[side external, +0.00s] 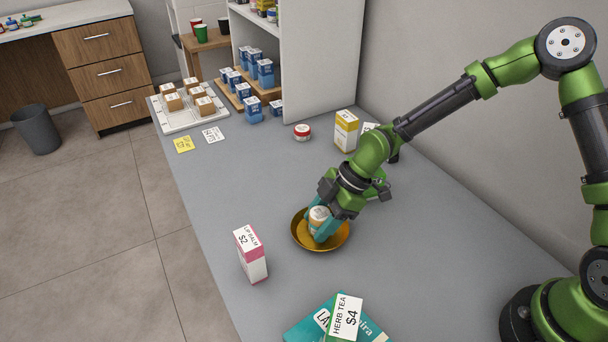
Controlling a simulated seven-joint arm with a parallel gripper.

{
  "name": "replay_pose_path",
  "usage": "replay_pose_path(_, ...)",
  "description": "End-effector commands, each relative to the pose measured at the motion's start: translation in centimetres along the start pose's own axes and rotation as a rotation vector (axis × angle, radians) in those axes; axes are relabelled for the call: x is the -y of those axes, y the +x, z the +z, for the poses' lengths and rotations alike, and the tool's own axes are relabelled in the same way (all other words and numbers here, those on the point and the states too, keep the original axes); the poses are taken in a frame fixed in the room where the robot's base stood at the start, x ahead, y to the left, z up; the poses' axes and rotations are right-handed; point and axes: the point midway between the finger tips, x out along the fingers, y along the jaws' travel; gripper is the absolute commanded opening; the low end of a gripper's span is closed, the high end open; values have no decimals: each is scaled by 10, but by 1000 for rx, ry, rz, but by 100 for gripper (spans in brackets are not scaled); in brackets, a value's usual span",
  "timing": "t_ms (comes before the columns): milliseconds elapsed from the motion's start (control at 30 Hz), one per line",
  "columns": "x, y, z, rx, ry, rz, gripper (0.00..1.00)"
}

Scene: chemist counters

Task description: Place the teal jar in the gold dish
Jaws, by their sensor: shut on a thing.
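The gold dish (299,239) stands on the grey counter near the middle of the side view. My gripper (320,222) points down into it from the upper right, with its teal-coloured fingertips within the dish's outline. It is shut on a small jar (318,213) with a pale round top and some orange on it. The teal I see is at the fingers; the jar's own side colour is mostly hidden by them. The jar is inside or just above the dish; I cannot tell whether it touches the bottom.
A pink-and-white lip balm box (252,256) stands left of the dish. A herb tea box (345,318) and a teal book or packet (308,321) are in front. The counter around the dish is clear.

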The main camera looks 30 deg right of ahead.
Motion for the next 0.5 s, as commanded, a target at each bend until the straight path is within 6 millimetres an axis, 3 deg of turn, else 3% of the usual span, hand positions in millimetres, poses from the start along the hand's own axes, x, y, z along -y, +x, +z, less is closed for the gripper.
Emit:
replay_pose_path(33,0,1,0,0,0,0,53)
replay_pose_path(200,0,0,0,0,0,0,76)
replay_pose_path(500,0,-2,-1,0,0,0,76)
